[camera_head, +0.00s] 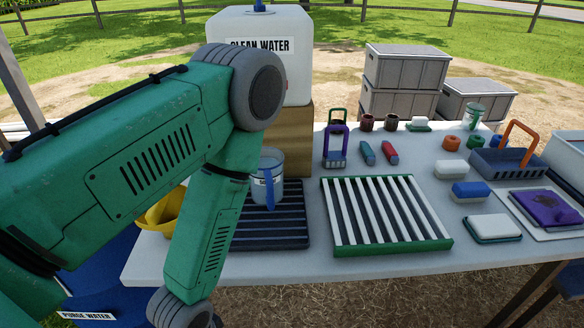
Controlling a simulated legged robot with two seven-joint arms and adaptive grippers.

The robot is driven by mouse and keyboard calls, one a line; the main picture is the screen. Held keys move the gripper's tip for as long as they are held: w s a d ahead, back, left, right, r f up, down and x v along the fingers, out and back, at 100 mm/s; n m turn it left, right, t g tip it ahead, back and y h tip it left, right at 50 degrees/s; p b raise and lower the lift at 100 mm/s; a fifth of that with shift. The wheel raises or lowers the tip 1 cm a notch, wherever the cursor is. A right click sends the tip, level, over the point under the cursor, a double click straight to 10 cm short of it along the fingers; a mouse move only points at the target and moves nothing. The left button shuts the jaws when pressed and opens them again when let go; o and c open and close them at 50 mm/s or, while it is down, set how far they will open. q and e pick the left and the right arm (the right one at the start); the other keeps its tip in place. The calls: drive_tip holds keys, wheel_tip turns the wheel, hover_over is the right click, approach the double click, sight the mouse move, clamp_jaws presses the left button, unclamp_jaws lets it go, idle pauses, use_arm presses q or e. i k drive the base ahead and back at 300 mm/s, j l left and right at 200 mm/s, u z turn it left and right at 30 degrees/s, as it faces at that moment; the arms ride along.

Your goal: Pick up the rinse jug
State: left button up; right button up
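A clear jug with a blue handle, which looks like the rinse jug (278,172), stands upright on a dark slatted rack (285,238) near the left end of the table. My green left arm reaches in from the left and bends down in front of the rack's left side. It hides part of the rack and lies close to the jug's left side in the picture. My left gripper is out of the picture, below the bottom edge. My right arm and gripper are not in view. Nothing is seen holding the jug.
A large clean water tank (290,75) stands on a wooden block (297,125) behind the jug. A green-framed white slatted rack (390,247) lies to the right. A yellow bowl (151,221) and a blue purge water drum (110,285) are at left. Bottles and a tote (510,168) are farther right.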

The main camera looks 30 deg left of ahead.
sight(267, 183)
drive_tip(key=z, duration=1.1)
drive_tip(key=u, duration=2.2)
drive_tip(key=j+u, duration=0.2)
drive_tip(key=j, duration=0.15)
